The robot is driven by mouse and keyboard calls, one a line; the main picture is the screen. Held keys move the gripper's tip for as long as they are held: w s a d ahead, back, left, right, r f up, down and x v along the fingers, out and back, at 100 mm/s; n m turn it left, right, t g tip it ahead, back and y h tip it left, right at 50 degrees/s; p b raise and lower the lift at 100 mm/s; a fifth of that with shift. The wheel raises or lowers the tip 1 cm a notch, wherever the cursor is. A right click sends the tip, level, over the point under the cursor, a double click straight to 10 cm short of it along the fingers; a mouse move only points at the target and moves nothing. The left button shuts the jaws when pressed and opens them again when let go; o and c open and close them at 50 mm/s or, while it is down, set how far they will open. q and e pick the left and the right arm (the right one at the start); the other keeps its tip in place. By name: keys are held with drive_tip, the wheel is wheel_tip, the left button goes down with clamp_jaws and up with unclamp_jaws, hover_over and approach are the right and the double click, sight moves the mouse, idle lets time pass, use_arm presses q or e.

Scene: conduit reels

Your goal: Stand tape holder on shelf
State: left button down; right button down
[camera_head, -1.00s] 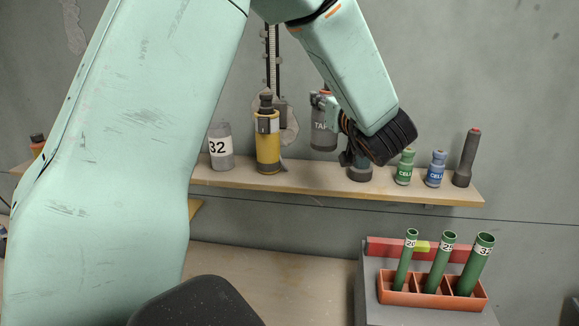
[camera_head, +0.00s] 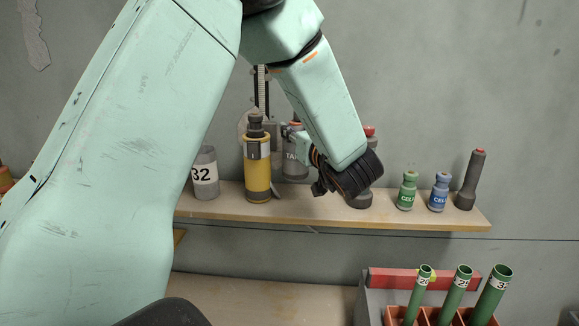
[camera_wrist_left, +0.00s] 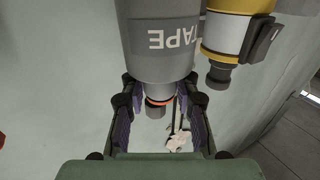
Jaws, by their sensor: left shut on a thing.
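The tape holder (camera_head: 294,165) is a grey cylinder with a "TAPE" label, partly hidden by my arm in the head view. It also shows, upside down, at the top of the left wrist view (camera_wrist_left: 160,45). My left gripper (camera_head: 305,148) is shut on the tape holder, with its fingers (camera_wrist_left: 160,112) on both sides of the narrow neck. The wooden shelf (camera_head: 330,212) runs along the wall. The holder's base is near the shelf's back edge; I cannot tell whether it touches. My right gripper is not in view.
A yellow canister (camera_head: 257,175) stands close left of the holder, with a grey "32" can (camera_head: 205,175) beyond. A red-topped item (camera_head: 369,132) is half hidden behind my wrist. Green (camera_head: 407,192) and blue (camera_head: 438,193) cells and a dark torch (camera_head: 470,180) stand to the right.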

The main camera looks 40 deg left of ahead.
sight(294, 170)
use_arm(q)
drive_tip(key=f, duration=0.2)
drive_tip(key=w+d+f, duration=0.1)
drive_tip(key=shift+s+a+f, duration=0.1)
drive_tip(key=shift+s+f, duration=0.05)
drive_tip(key=shift+f, duration=0.4)
drive_tip(key=shift+s+f, duration=0.1)
drive_tip(key=shift+f, duration=0.45)
drive_tip(key=shift+s+a+f, duration=0.25)
drive_tip(key=shift+f, duration=0.1)
drive_tip(key=shift+w+d+f, duration=0.15)
drive_tip(key=shift+w, duration=0.2)
drive_tip(key=c, duration=1.5)
unclamp_jaws()
drive_tip(key=shift+d+f, duration=0.1)
drive_tip(key=shift+o, duration=0.9)
drive_tip(key=o, duration=0.3)
drive_tip(key=shift+s+a, duration=0.25)
drive_tip(key=shift+s, duration=0.05)
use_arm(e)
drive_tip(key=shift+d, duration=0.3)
use_arm(q)
drive_tip(key=shift+w, duration=0.1)
